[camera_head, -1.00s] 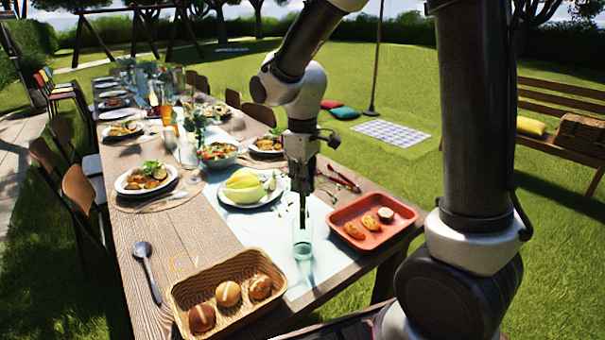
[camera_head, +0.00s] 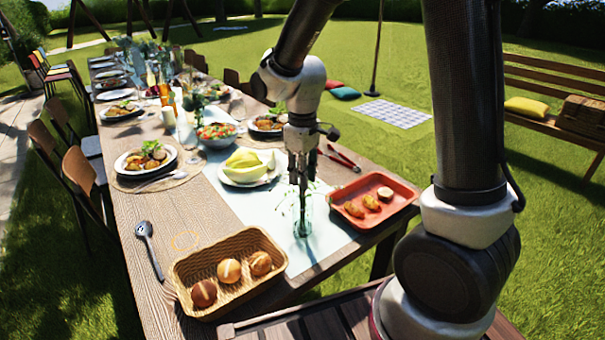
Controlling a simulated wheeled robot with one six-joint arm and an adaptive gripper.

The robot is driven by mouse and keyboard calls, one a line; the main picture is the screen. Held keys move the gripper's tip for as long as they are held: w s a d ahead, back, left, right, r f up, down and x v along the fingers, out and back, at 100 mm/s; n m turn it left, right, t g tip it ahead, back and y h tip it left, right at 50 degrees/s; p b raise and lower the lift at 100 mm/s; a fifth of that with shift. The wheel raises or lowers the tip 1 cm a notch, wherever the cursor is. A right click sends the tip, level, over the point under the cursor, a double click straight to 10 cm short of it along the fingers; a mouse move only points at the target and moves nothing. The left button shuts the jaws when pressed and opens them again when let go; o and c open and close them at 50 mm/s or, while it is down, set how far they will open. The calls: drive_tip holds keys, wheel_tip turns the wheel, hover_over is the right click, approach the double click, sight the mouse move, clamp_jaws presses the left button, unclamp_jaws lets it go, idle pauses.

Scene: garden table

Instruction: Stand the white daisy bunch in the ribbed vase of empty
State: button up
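The vase (camera_head: 302,227), a small clear greenish glass, stands on the pale runner near the table's front right. The daisy bunch (camera_head: 312,208), thin green stems with tiny pale heads, is at its mouth. Its lower stems appear inside the glass, and its upper part spreads around my fingertips. My gripper (camera_head: 299,188) points straight down just above the vase. Its dark fingers overlap the thin stems, so I cannot tell whether they still grip the bunch. The ribbing of the glass is too small to make out.
A wicker basket of rolls (camera_head: 188,272) stands front left of the vase. A red tray (camera_head: 402,205) with food lies close on its right. A plate (camera_head: 272,176) with a yellow-green item and red-handled tongs (camera_head: 343,160) lie behind. Bare wood is left of the runner.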

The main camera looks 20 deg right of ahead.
idle(0.3)
wheel_tip(320, 180, up, 12)
idle(0.4)
idle(0.8)
drive_tip(key=s+d+r+m+t, duration=0.1)
drive_tip(key=s+d+m, duration=0.1)
drive_tip(key=s+d, duration=0.3)
drive_tip(key=s+d+r+m+t, duration=0.2)
drive_tip(key=s+d+m, duration=0.1)
drive_tip(key=s+d, duration=0.2)
drive_tip(key=s+d+r+m+t, duration=0.1)
drive_tip(key=s+d+m, duration=0.2)
drive_tip(key=s, duration=0.6)
drive_tip(key=shift+d+r, duration=0.35)
drive_tip(key=shift+d, duration=0.55)
